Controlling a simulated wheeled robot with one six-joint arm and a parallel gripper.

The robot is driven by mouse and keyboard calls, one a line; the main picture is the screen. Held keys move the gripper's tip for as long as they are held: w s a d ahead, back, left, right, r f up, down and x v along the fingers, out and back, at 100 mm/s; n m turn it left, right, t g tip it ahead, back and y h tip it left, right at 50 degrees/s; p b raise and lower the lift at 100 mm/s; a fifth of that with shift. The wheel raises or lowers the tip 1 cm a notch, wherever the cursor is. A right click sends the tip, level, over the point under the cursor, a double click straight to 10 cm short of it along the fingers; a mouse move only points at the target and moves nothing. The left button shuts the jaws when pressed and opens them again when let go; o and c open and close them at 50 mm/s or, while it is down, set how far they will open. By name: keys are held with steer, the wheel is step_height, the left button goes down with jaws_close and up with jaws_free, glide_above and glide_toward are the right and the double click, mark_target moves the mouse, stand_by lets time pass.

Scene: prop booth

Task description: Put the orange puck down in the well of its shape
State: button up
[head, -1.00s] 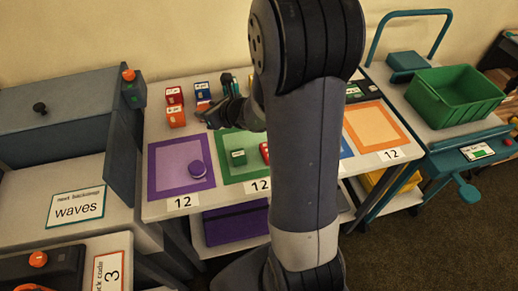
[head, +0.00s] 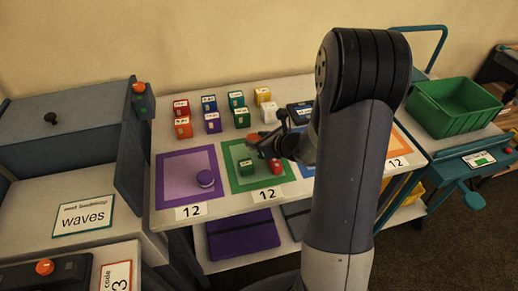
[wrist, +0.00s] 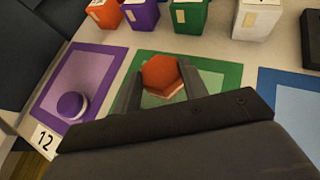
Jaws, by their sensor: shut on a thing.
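The orange puck (wrist: 163,75) is a flat six-sided piece with a paler side. In the wrist view my gripper (wrist: 163,88) is shut on it, one finger at each side. It is held above the green-bordered square (wrist: 222,73). An orange-bordered square (head: 398,142) shows partly at the right behind my arm. I cannot make out a six-sided well in either view.
A purple round piece (head: 205,179) lies on the purple square (head: 172,187). Several coloured blocks stand at the back of the table (head: 150,215). A green bin (head: 455,106) is at the right.

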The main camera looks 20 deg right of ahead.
steer(key=shift+f, duration=1.7)
steer(key=shift+f+b, duration=0.2)
steer(key=shift+b, duration=0.2)
steer(key=o, duration=1)
